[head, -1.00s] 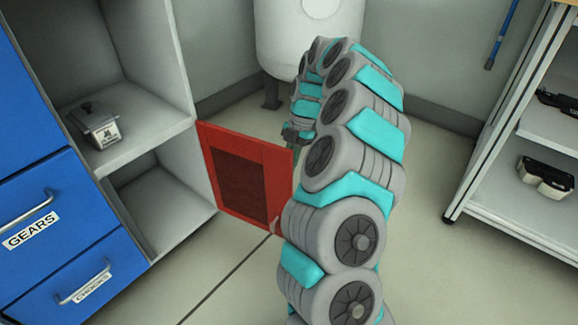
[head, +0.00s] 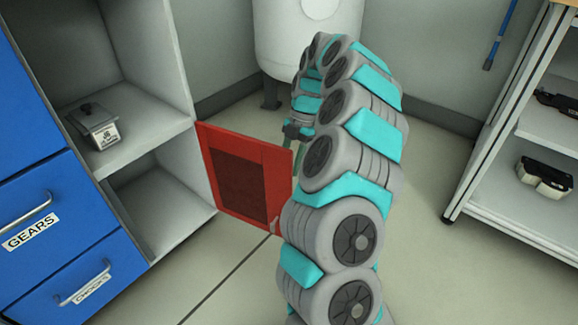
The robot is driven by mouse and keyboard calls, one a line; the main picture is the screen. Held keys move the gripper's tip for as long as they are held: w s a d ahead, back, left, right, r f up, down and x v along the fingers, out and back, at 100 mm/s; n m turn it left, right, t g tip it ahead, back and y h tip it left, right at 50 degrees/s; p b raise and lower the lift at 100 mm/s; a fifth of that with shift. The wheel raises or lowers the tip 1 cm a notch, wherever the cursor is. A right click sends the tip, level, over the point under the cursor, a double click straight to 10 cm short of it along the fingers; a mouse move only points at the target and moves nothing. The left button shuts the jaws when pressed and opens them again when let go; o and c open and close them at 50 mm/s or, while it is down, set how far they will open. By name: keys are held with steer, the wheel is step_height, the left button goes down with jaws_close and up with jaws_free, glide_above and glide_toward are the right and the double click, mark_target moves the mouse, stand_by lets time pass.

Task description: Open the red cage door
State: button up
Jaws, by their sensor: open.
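The red cage door (head: 242,216) with a dark mesh panel stands swung out from the lower compartment of the grey shelf unit (head: 176,131). It is hinged at the compartment's right side, and the compartment front is uncovered. My gripper (head: 297,148) is at the far end of my arm, beside the door's right edge. Its jaws are open; the fingertips are small and partly hidden behind the door and my arm. I cannot tell whether they touch the door.
A grey metal weight-like box (head: 98,130) sits on the upper shelf. Blue drawers (head: 60,240) are at left. A white tank (head: 300,45) stands behind. A shelf rack (head: 500,190) with dark items is at right. The floor between is clear.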

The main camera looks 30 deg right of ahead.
steer(key=v, duration=0.6)
steer(key=shift+d+r+p, duration=0.2)
steer(key=shift+r+p, duration=0.05)
steer(key=shift+p, duration=0.15)
